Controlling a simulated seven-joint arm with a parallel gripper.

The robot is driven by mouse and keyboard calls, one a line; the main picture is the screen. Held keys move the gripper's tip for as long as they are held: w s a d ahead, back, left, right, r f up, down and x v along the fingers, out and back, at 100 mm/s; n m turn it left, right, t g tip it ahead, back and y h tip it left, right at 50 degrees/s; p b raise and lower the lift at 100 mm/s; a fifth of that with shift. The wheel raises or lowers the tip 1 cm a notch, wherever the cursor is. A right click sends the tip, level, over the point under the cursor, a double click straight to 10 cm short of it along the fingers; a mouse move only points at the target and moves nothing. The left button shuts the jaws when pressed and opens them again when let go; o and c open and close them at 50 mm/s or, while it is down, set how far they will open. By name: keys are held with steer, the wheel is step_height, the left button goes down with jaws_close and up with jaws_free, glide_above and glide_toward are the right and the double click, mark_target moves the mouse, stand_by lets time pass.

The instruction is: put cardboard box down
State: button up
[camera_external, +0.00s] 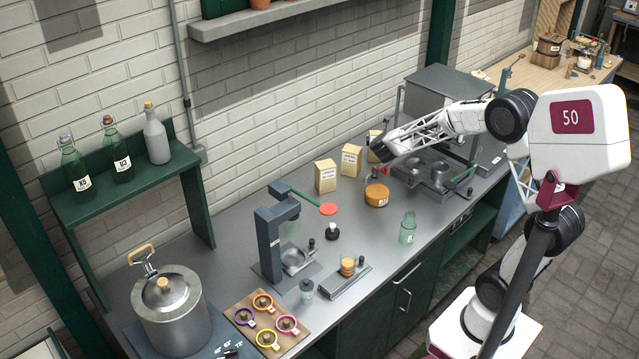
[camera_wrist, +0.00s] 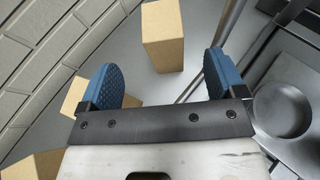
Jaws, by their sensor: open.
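Three cardboard boxes stand upright on the grey counter (camera_external: 235,255): a left box (camera_external: 325,176), a middle box (camera_external: 351,160) and a right box (camera_external: 374,139) partly hidden behind my gripper (camera_external: 384,150). In the wrist view my gripper (camera_wrist: 163,82) is open, its two blue pads wide apart. A plain cardboard box (camera_wrist: 162,38) shows in the gap between the pads, with clear space on both sides and neither pad touching it. Two more boxes show at the left, one behind the left pad (camera_wrist: 75,95) and one at the lower corner (camera_wrist: 32,166).
A metal machine (camera_external: 450,100) with round wells stands right of the boxes; a well (camera_wrist: 282,110) is close to the right pad. An orange-brown round container (camera_external: 376,195) and a green glass jar (camera_external: 408,228) stand in front. The brick wall (camera_wrist: 40,60) is close behind.

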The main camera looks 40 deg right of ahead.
steer(key=s+a+r+n+t+y, duration=0.1)
steer(key=s+a+r+n+y, duration=0.4)
steer(key=s+a+n, duration=0.5)
steer(key=s+a+r+n+y, duration=0.5)
steer(key=a+r+n, duration=0.15)
steer(key=n, duration=0.65)
steer(key=s+a+f+n+g, duration=0.1)
steer(key=s+n+g, duration=0.3)
steer(key=s+n, duration=0.6)
steer(key=s+a+f+n+g, duration=0.2)
steer(key=s+n, duration=0.9)
steer(key=s, duration=0.9)
steer(key=shift+s+a+f+n+g+h, duration=0.15)
steer(key=shift+s+a+n+g+h, duration=0.2)
steer(key=shift+g, duration=0.55)
